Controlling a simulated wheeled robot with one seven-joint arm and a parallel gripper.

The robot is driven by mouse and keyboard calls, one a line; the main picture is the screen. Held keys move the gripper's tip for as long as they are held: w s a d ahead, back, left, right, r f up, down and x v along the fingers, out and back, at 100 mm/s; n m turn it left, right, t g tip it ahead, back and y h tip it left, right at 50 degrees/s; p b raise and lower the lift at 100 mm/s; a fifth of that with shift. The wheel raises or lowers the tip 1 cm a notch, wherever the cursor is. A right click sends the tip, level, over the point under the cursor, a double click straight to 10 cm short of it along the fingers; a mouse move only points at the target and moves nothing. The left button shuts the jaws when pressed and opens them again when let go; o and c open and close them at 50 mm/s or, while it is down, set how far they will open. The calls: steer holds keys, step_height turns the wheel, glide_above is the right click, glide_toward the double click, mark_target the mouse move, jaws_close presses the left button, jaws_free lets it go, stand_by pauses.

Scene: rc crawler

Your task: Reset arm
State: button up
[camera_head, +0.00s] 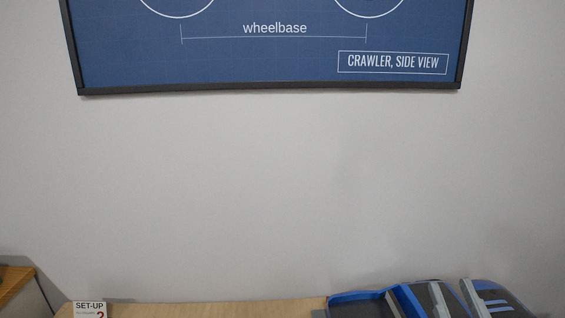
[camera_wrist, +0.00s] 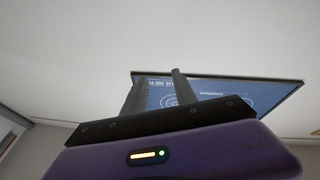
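My gripper (camera_wrist: 160,76) shows in the wrist view, with its two dark fingers apart and only the wall and a framed poster seen between and behind them. It is open and holds nothing. The fingers point up towards the wall and ceiling. My gripper and arm do not show in the head view.
The framed blue crawler poster (camera_head: 270,60) hangs on the grey wall, also in the wrist view (camera_wrist: 215,90). Below is a wooden tabletop (camera_head: 220,309) with a set-up card (camera_head: 89,309) at left and a blue-and-grey case (camera_head: 355,297) at right. Another wooden surface (camera_head: 18,285) stands far left.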

steer(key=s+a+f+g, duration=0.2)
steer(key=s+f, duration=0.4)
steer(key=s, duration=0.3)
steer(key=s+a+f+g+y, duration=0.1)
steer(key=s+a+f+g, duration=0.1)
steer(key=s+f, duration=0.4)
steer(key=s+a+f+m+g+y, duration=0.1)
steer(key=s+a+f, duration=0.3)
steer(key=s, duration=1)
steer(key=shift+s+a+f+g, duration=0.1)
steer(key=shift+a+f+g, duration=0.05)
steer(key=shift+f+g, duration=0.35)
steer(key=shift+s+a+f+g, duration=0.1)
steer(key=shift+f+g, duration=0.3)
steer(key=shift+f, duration=0.15)
steer(key=shift+s, duration=0.2)
steer(key=shift+w+d, duration=0.1)
